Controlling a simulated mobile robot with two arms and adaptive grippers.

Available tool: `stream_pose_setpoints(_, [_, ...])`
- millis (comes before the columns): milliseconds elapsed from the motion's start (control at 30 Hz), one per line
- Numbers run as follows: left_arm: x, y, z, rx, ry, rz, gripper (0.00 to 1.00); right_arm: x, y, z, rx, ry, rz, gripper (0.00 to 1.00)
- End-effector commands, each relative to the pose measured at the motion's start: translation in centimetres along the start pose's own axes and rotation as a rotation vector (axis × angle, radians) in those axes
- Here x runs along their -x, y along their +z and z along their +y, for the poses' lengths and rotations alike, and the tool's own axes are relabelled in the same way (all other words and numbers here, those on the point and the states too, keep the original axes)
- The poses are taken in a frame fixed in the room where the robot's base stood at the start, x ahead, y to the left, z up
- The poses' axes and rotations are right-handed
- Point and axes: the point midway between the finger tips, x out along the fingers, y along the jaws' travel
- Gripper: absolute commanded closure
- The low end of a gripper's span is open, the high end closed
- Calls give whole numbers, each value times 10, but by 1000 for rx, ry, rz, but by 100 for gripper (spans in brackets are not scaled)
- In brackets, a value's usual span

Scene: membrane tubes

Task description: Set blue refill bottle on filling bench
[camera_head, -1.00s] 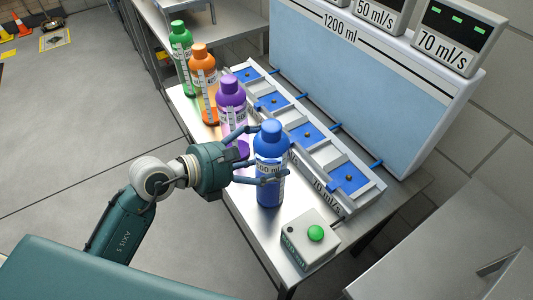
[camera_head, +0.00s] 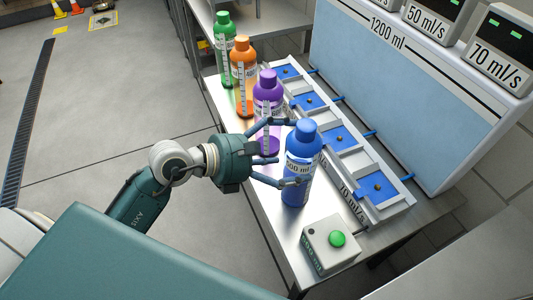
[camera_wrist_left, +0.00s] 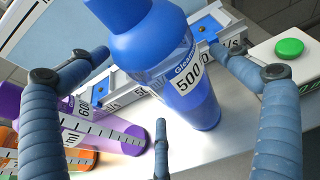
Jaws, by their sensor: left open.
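The blue refill bottle (camera_head: 301,168) stands upright on the metal filling bench (camera_head: 262,222), at the near end of a row of bottles. It also shows in the left wrist view (camera_wrist_left: 180,70), with a 500 label facing me. My left gripper (camera_head: 292,153) is open, its fingers spread to the left of the bottle and apart from it or only just beside it. In the left wrist view the fingers (camera_wrist_left: 165,75) spread on both sides of the bottle with a gap. My right gripper is not in view.
Purple (camera_head: 267,105), orange (camera_head: 244,80) and green (camera_head: 224,48) bottles stand behind the blue one. A rail of blue-padded stations (camera_head: 342,138) runs along their right. A box with a green button (camera_head: 337,239) stands in front. A large tank (camera_head: 400,90) stands behind.

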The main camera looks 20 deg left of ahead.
Motion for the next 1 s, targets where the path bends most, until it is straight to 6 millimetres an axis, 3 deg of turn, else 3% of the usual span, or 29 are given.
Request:
stream_pose_setpoints(200, [50, -5, 0, -3, 2, 6, 0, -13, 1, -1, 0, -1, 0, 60])
stream_pose_setpoints(400, [80, -3, 0, 0, 1, 2, 0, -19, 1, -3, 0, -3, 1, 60])
stream_pose_setpoints(600, [94, -1, 0, -2, -1, 1, 0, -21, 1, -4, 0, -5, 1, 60])
stream_pose_setpoints(1000, [96, 0, 0, -2, -1, 0, 0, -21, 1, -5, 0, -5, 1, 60])
